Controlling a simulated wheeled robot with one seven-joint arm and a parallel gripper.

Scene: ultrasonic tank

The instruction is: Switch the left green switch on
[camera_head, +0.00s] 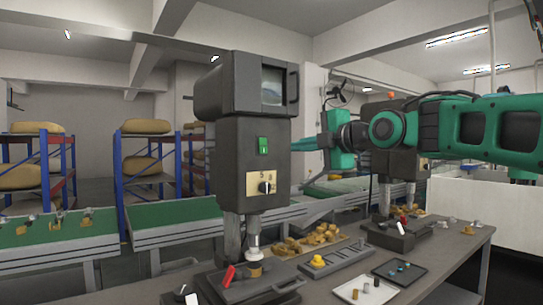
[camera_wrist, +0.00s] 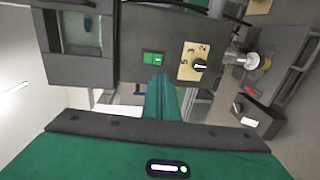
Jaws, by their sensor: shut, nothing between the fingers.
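The green switch (camera_head: 263,145) is on the front of the dark machine (camera_head: 228,150) at the left, above a cream dial plate. In the wrist view the green switch (camera_wrist: 152,58) shows two halves, one with a white mark. My gripper (camera_head: 297,145) is shut and empty, its green fingers pointing at the machine, just right of the switch. In the wrist view my gripper (camera_wrist: 161,82) has its fingertips close to the switch's lower edge. I cannot tell whether they touch it.
A black knob sits on the dial plate (camera_head: 259,184) below the switch. A second dark machine (camera_head: 393,172) stands behind my arm. The workbench (camera_head: 455,243) holds trays and small parts. Green conveyors (camera_head: 60,235) and blue racks (camera_head: 118,165) are behind.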

